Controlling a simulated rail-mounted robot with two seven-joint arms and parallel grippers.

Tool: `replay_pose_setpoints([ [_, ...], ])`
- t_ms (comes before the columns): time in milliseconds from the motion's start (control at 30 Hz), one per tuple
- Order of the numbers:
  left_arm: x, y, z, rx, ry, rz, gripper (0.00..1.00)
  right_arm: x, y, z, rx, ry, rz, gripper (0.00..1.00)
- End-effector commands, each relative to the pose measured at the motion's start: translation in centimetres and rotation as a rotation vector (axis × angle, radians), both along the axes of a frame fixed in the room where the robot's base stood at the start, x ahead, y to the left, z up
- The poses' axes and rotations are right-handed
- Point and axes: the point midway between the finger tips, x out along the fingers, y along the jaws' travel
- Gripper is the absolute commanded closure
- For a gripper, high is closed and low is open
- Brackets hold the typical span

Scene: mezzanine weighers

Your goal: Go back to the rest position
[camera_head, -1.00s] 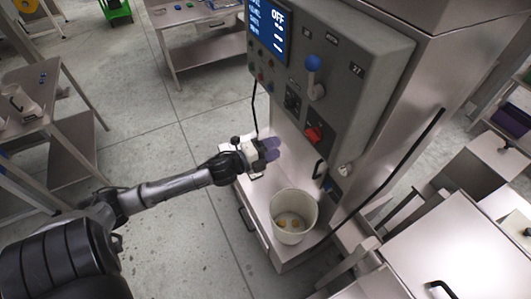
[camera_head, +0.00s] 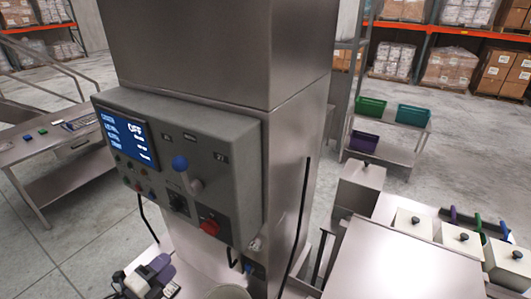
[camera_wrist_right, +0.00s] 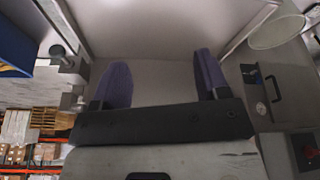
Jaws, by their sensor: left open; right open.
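My left gripper (camera_head: 160,270), with purple fingertips, shows at the bottom of the head view in front of the weigher's lower part. It is open and nothing shows between its fingers. A whitish bucket (camera_head: 228,292) is just to its right, mostly cut off by the picture's bottom edge. My right gripper (camera_wrist_right: 161,74) shows in the right wrist view with its two purple fingers spread apart and empty. In that view a pale bucket (camera_wrist_right: 277,32) is at the upper right, clear of the fingers.
A steel table (camera_head: 65,175) stands left. Lidded bins (camera_head: 455,235) stand right. Open floor (camera_head: 45,250) lies at lower left.

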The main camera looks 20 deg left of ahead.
Motion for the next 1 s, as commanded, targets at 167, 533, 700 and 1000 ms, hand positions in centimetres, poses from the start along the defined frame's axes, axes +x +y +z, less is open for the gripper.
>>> replay_pose_setpoints([
  [167, 0.0, 0.1, -0.1, -0.037, 0.011, 0.009, 0.55, 0.0, 0.0, 0.0, 0.0, 0.0, 0.0, 0.31],
  [533, -2.0, 6.1, -4.1, -0.359, 0.307, 0.549, 0.55, 0.0, -0.2, 0.0, -0.008, 0.0, 0.006, 0.31],
  [700, -6.3, 4.2, -6.8, -0.563, 0.492, 0.809, 0.55, 0.0, -0.3, 0.2, -0.011, 0.0, 0.007, 0.31],
  [1000, -17.1, -9.1, -8.7, -0.892, 0.941, 0.978, 0.55, 0.0, -0.2, 3.9, -0.007, 0.0, 0.004, 0.31],
])
